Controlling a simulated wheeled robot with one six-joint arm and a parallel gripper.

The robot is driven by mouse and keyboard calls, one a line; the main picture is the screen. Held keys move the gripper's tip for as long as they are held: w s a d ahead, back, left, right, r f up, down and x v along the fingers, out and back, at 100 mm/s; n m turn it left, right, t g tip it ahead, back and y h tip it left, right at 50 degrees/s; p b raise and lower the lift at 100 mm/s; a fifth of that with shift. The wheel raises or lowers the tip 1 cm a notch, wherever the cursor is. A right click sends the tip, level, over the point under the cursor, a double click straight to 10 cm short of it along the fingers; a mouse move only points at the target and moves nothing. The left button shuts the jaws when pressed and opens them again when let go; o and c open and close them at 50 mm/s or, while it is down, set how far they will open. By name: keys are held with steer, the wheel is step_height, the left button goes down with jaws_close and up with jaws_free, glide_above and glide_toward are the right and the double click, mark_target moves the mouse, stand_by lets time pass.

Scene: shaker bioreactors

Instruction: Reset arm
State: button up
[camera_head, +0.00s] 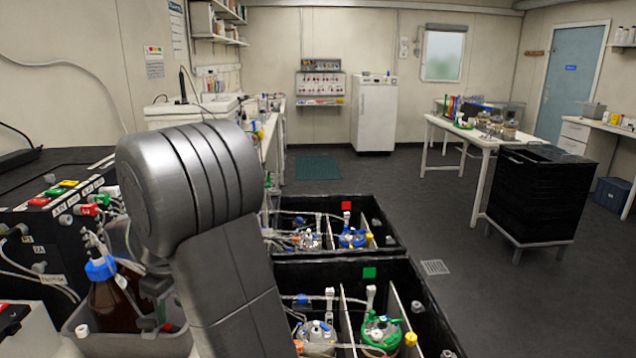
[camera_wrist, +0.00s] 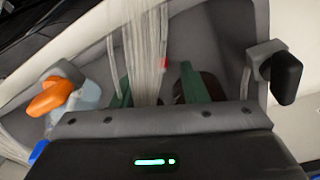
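My arm (camera_head: 205,190) rises large in the left middle of the head view, bent at a thick grey joint. In the wrist view my gripper (camera_wrist: 156,84) points down over a grey tray (camera_wrist: 225,40). Its two green fingers stand apart, with pale translucent tubing running down between or in front of them; I cannot tell whether they touch it. Brown glass shows behind the right finger. In the head view a brown bottle (camera_head: 108,305) with a blue cap stands in the grey tray beside my arm. The gripper cannot be made out clearly there.
Black shaker boxes with a green-marked vessel (camera_head: 381,332) and a blue-marked vessel (camera_head: 352,238) stand right of my arm. A black control unit (camera_head: 45,220) with tubing is at left. A black cabinet (camera_head: 540,195) and white table (camera_head: 480,135) stand right. The middle floor is clear.

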mark_target(173, 328)
steer(key=f, duration=0.5)
steer(key=shift+a+f, duration=0.2)
steer(key=shift+a, duration=0.2)
steer(key=shift+w+a+r, duration=0.1)
steer(key=shift+w+r, duration=0.05)
steer(key=shift+r, duration=1.6)
